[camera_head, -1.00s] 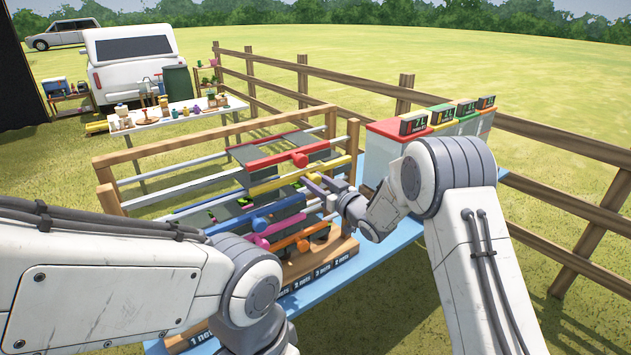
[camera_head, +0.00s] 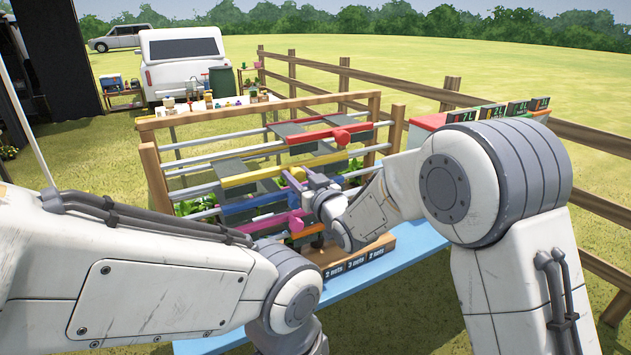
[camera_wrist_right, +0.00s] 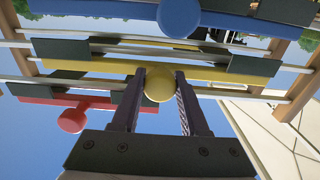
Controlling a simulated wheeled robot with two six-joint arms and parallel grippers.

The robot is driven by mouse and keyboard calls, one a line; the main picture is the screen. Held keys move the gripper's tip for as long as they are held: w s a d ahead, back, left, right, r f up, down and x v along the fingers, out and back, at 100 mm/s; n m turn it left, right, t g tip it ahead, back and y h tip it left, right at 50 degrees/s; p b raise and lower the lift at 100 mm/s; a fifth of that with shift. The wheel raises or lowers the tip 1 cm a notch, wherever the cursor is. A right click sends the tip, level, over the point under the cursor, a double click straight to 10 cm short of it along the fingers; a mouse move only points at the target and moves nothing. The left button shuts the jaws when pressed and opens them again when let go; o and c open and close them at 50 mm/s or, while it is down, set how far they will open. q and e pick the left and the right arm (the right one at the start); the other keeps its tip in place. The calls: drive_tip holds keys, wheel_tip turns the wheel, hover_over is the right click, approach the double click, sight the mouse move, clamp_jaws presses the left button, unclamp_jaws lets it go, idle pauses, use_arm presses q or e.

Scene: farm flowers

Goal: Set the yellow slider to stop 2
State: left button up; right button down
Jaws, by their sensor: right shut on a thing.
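The yellow slider (camera_head: 250,178) is a flat yellow bar on the rails of a wooden rack, below the red slider (camera_head: 330,135). It sits left of the red one in the head view. In the right wrist view it is a yellow bar (camera_wrist_right: 100,67) with a round yellow knob (camera_wrist_right: 159,85). My right gripper (camera_wrist_right: 161,80) is shut on this knob, one dark finger on each side. In the head view the gripper (camera_head: 292,178) is at the slider's front, partly covering the bar. My left arm is in front at the left, but its gripper is out of sight.
The blue slider (camera_head: 250,213) and a magenta slider (camera_head: 265,224) lie below the yellow one; an orange slider (camera_head: 305,237) is lower. Wooden posts (camera_head: 155,178) bound the rails. Labels (camera_head: 355,263) line the rack's base. A blue table (camera_head: 425,243) carries the rack.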

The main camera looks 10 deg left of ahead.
drive_tip(key=shift+s+a, duration=0.3)
drive_tip(key=shift+a, duration=0.05)
drive_tip(key=shift+c, duration=2.2)
unclamp_jaws()
drive_tip(key=b+v, duration=0.3)
drive_tip(key=v, duration=0.7)
drive_tip(key=shift+s+d, duration=0.15)
